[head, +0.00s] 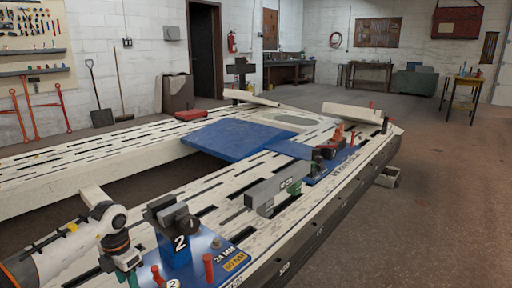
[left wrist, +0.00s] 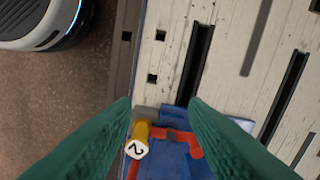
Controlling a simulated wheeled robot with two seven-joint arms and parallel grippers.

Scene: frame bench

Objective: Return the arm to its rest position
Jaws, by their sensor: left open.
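My left arm (head: 60,250) reaches in from the lower left over the white slotted frame bench (head: 60,147). My left gripper (head: 127,276) shows green fingers beside a blue station with a block marked 2 (head: 178,248). In the left wrist view the green fingers of the left gripper (left wrist: 160,104) are spread apart with nothing between their tips. Beyond them lie a yellow piece with a white end marked 2 (left wrist: 138,146), a red part (left wrist: 190,145) and a blue plate (left wrist: 175,165). My right gripper is not in view.
Red pegs (head: 208,267) stand on the near blue plate. A grey beam (head: 276,190) stands farther along the bench. A second blue station (head: 320,172) holds red and dark tools. A flat blue panel (head: 235,137) spans the middle. Open floor (head: 440,180) lies right.

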